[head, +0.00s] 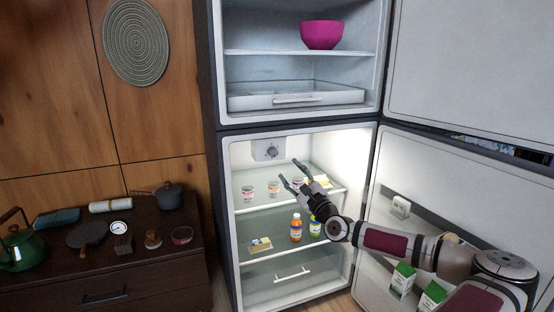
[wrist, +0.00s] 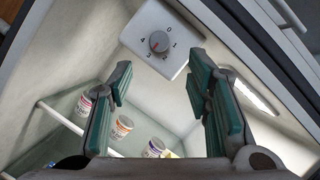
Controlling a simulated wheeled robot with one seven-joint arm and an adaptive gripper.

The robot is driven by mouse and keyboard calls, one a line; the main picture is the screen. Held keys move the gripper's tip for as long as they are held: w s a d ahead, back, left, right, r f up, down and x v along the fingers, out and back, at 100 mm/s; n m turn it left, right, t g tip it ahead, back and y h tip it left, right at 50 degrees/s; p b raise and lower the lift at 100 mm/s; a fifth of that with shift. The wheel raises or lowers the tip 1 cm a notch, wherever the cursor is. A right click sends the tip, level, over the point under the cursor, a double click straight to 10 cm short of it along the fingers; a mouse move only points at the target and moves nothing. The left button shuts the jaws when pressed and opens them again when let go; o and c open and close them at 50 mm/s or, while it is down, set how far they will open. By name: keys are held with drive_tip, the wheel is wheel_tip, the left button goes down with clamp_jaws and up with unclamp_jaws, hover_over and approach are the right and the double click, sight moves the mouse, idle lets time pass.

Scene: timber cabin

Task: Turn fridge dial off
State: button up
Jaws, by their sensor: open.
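The fridge dial (head: 271,151) is a round grey knob on a pale control box (head: 261,148), on the upper back wall of the lit lower compartment. In the wrist view the dial (wrist: 159,41) shows beyond the fingertips, near the top centre, with numbers around it on the white box (wrist: 150,24). My gripper (head: 290,173) reaches in through the open lower door, below and to the right of the dial in the head view. In the wrist view my gripper (wrist: 162,80) is open, with nothing between its green-padded fingers. It appears apart from the dial.
Small cups (head: 248,191) stand on the upper glass shelf (head: 318,190), below the dial. Bottles (head: 296,228) and a small packet (head: 260,244) sit on the shelf beneath. The open lower door (head: 430,180) stands at the right. A dark dresser (head: 170,250) is at the left.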

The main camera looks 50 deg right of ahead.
sight(275, 154)
drive_tip(key=x, duration=0.9)
drive_tip(key=shift+w+r+b, duration=0.1)
drive_tip(key=shift+w+b, duration=0.15)
drive_tip(key=shift+b, duration=0.15)
clamp_jaws()
